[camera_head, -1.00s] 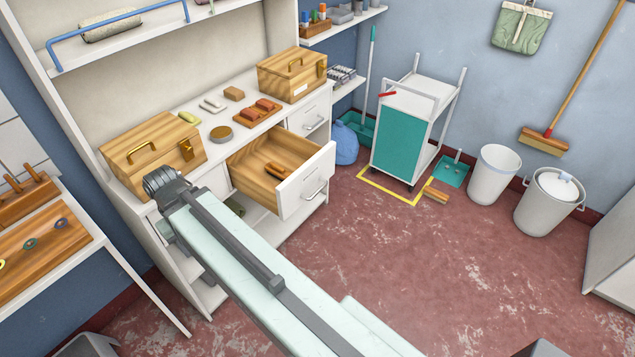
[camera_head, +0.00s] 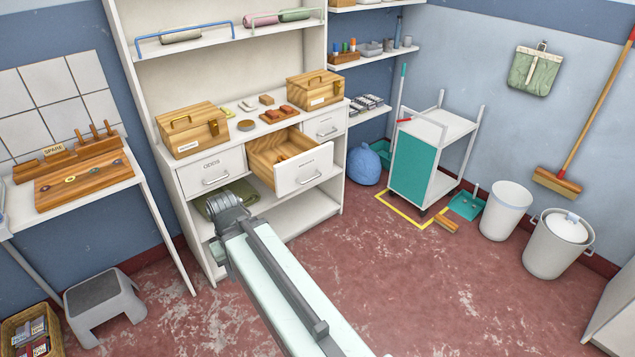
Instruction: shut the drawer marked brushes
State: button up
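A drawer (camera_head: 304,170) in the middle of the white cabinet (camera_head: 329,207) stands pulled out. Its front is white with a metal handle and its inside is wooden. The small mark on its front is too small to read. The closed drawer (camera_head: 212,172) to its left is marked ODDS. The closed drawer (camera_head: 325,125) to its right has a mark I cannot read. My arm reaches up from the bottom of the picture, and its grey joint shows in front of the cabinet, left of and below the open drawer. My gripper's fingers do not show.
Two wooden boxes (camera_head: 193,131) and (camera_head: 315,90) stand on the cabinet top with small items between them. A grey step stool (camera_head: 104,305) is at the lower left. A trolley (camera_head: 416,165) and bins (camera_head: 505,211) stand at the right. The red floor before the cabinet is clear.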

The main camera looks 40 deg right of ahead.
aim_at(308, 161)
jog(key=z, duration=1)
jog(key=i, duration=0.95)
jog(key=u, duration=0.8)
jog(key=k, duration=0.75)
jog(key=u, duration=0.45)
jog(key=i, duration=0.75)
